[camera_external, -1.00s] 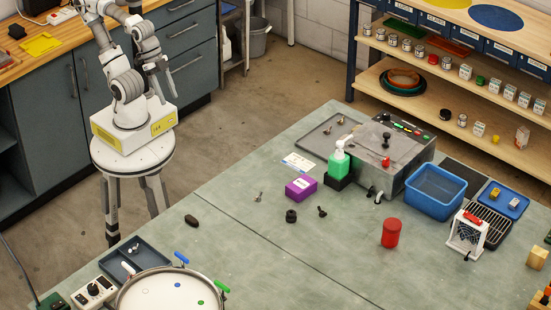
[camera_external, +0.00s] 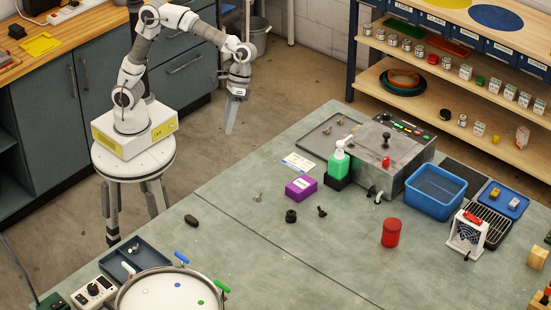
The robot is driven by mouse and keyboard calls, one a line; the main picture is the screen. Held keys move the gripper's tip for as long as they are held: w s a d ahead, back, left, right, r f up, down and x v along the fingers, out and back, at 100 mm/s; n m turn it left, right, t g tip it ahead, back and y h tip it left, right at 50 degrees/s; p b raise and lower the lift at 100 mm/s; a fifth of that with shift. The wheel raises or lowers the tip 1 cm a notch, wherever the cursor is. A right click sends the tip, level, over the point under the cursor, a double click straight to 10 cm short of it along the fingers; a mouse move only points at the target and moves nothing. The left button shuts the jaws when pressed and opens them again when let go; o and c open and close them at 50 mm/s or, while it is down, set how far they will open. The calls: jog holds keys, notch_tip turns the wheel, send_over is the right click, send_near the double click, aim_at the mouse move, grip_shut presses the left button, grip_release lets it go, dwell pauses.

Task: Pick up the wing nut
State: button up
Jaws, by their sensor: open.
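A small grey metal piece (camera_external: 259,196) lies on the green bench top, left of the purple box. A small dark piece with a wing-like shape (camera_external: 322,211) lies right of a black knob (camera_external: 291,216). Both are too small for me to tell surely which is the wing nut. My gripper (camera_external: 229,125) hangs fingers down in the air, beyond and left of the bench's far edge in the picture. It is open, seen nearly edge-on, with nothing visible in it. It is well apart from both pieces.
Near the small pieces stand a purple box (camera_external: 301,187), a green pump bottle (camera_external: 339,162) and a grey machine (camera_external: 400,160). A red cylinder (camera_external: 391,233) and blue bin (camera_external: 436,192) are to the right. A dark oval piece (camera_external: 191,220) lies left. The bench centre front is clear.

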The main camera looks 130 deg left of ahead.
jog(key=w+a+f+n+h, duration=0.3)
jog(key=w+a+f+n, duration=0.1)
jog(key=w+a+f, duration=0.25)
jog(key=n+t+h+b, duration=0.2)
jog(key=n+h, duration=0.2)
jog(key=n, duration=0.1)
send_near(258, 194)
jog(key=b+x, duration=0.2)
jog(key=x, duration=0.8)
jog(key=shift+f, duration=0.1)
grip_shut()
